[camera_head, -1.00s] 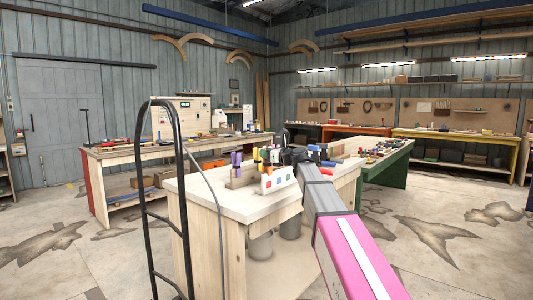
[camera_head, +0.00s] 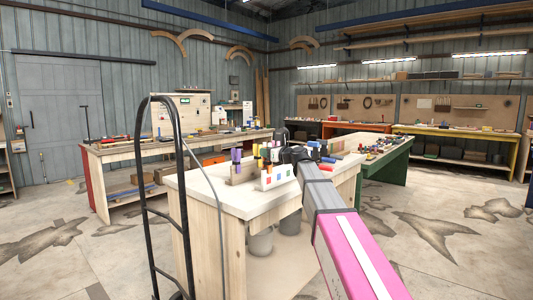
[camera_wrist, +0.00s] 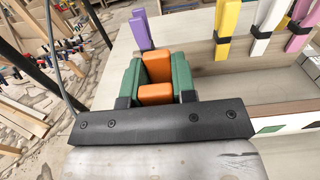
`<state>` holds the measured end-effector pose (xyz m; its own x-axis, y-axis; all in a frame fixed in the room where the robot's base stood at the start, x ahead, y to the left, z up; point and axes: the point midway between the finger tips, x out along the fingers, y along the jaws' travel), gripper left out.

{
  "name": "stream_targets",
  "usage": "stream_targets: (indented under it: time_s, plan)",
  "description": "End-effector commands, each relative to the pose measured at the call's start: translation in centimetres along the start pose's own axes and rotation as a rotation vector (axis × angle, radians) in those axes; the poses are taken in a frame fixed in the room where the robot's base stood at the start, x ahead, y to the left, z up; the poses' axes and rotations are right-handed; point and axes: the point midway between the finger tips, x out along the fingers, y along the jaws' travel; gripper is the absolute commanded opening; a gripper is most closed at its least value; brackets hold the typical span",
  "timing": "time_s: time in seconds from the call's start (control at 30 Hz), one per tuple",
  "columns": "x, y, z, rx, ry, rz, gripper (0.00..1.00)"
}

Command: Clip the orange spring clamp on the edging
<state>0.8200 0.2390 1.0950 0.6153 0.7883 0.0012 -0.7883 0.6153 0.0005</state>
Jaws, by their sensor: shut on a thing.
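In the wrist view my gripper (camera_wrist: 157,80) has green fingers closed about an orange spring clamp (camera_wrist: 156,94). The clamp's two orange handles show between the fingers. Its jaws are hidden. In the head view my gripper (camera_head: 296,154) is dark and small, over the near bench beside the clamp rack. The orange clamp cannot be made out for certain there. I cannot pick out the edging in either view.
Purple (camera_wrist: 141,30), yellow (camera_wrist: 226,28), white (camera_wrist: 268,26) and pink (camera_wrist: 301,27) clamps stand close by. A white rack panel with coloured squares (camera_head: 277,177) stands on the near bench (camera_head: 210,196). A black tubular frame (camera_head: 143,190) rises at the left. Floor is open at right.

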Motion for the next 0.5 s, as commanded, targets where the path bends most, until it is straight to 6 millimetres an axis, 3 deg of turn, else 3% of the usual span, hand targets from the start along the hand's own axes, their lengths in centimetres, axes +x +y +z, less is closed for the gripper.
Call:
stream_targets:
  time_s: [0.5]
  plan:
    - [0.0,0.0,-1.1,0.002,0.0,0.0,0.0]
